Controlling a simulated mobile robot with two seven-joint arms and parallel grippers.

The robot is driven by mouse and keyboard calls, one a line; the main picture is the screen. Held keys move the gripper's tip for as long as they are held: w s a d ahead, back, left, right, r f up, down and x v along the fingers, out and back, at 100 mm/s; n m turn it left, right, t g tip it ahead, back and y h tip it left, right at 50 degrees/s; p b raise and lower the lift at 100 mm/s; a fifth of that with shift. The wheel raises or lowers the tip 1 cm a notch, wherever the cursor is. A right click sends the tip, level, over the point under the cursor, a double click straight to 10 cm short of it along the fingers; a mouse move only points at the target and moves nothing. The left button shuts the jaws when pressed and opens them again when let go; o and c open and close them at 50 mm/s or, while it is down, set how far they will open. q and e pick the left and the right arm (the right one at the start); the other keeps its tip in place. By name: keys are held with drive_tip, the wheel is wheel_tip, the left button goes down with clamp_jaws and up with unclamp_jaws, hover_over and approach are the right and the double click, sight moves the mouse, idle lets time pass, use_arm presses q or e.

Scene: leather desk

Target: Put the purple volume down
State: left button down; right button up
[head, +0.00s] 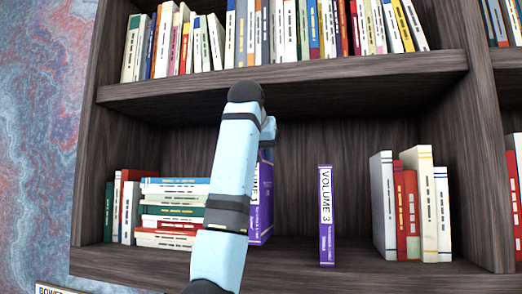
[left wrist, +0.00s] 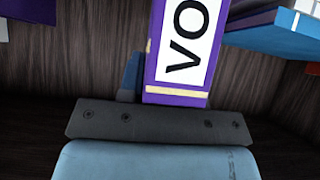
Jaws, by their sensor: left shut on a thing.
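The purple volume (head: 265,205) stands upright at the lower shelf, mostly hidden behind my left arm in the head view. Its white label and purple cover show at the arm's right edge. In the left wrist view the purple volume (left wrist: 180,80) fills the space just beyond the gripper, with the letters "VO" readable. My left gripper (left wrist: 150,98) is shut on it; one blue finger shows beside its spine. I cannot tell whether its bottom touches the shelf. Another purple book, "VOLUME 3" (head: 326,215), stands upright to its right, apart from it. My right gripper is not in view.
The lower shelf (head: 290,278) holds a stack of flat books (head: 170,210) on the left and upright red and white books (head: 410,205) on the right. Bare shelf lies on both sides of Volume 3. The upper shelf board (head: 360,72) runs overhead with a row of books.

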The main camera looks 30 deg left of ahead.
use_arm(q)
wheel_tip(320, 180, down, 4)
drive_tip(key=shift+r+b, duration=0.2)
drive_tip(key=shift+b, duration=1.05)
drive_tip(key=shift+d, duration=0.1)
drive_tip(key=shift+f, duration=0.15)
drive_tip(key=c, duration=0.8)
unclamp_jaws()
drive_tip(key=shift+r, duration=0.2)
